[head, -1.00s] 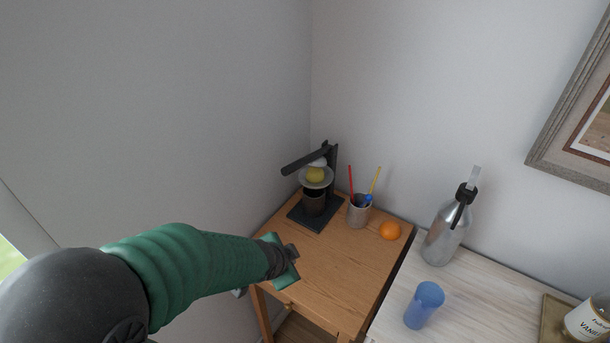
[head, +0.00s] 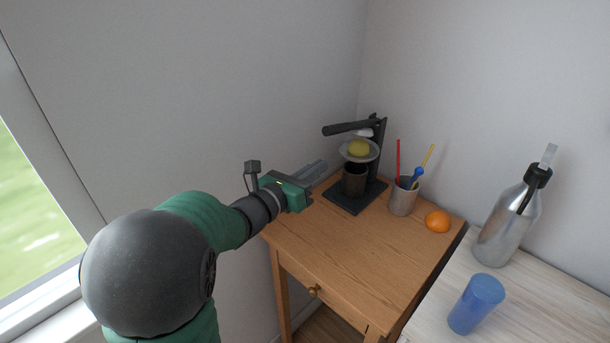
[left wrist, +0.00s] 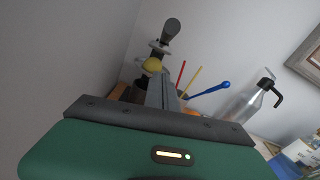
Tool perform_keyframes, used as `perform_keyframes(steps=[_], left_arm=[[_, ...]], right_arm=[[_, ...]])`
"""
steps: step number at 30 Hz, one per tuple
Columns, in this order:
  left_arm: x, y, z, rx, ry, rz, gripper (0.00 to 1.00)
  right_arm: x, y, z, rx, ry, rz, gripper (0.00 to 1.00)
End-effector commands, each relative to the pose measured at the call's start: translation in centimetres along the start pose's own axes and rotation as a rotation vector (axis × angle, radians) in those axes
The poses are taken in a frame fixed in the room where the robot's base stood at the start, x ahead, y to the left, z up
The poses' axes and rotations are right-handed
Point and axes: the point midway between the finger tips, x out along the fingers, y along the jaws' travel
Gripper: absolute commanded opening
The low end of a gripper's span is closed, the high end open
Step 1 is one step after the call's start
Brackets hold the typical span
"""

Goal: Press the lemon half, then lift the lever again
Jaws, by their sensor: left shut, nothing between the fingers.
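The dark juice press (head: 377,150) stands at the back of the wooden table. Its lever (head: 345,128) is raised, roughly level, sticking out to the left. A yellow lemon half (head: 358,148) sits on the press's pale dish, below the white pressing part, with a gap between them. A dark cup (head: 354,180) stands under the dish. My left gripper (head: 318,167) is shut and empty, left of the press and apart from it, below the lever's free end. In the left wrist view the lemon half (left wrist: 152,65) shows just beyond the fingers (left wrist: 162,90). My right gripper is not in view.
A holder (head: 403,197) with red, yellow and blue utensils stands right of the press. An orange (head: 437,221) lies beside it. A metal bottle (head: 508,225) and a blue cup (head: 476,304) stand on the pale counter at right. The wooden table's front (head: 350,255) is clear.

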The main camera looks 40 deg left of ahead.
Motion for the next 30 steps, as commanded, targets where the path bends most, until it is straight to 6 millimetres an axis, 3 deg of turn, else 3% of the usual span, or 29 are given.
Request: perform_keyframes(steps=[5, 7, 12, 25, 30], left_arm=[[4.0, -0.1, -0.1, 0.001, 0.003, -0.003, 0.00], [4.0, -0.1, 2.0, 0.001, -0.004, -0.001, 0.00], [4.4, -0.1, 3.7, 0.000, -0.002, -0.001, 0.00], [4.5, -0.1, 4.0, -0.002, 0.001, 0.000, 0.00], [4.5, -0.2, 4.9, 0.000, 0.021, 0.004, 0.00]], right_arm=[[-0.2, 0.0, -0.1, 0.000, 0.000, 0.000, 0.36], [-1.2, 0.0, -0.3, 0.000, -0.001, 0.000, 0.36], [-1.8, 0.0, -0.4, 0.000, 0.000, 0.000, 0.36], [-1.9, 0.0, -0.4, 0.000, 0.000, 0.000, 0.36], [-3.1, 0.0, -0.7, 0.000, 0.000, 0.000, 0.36]])
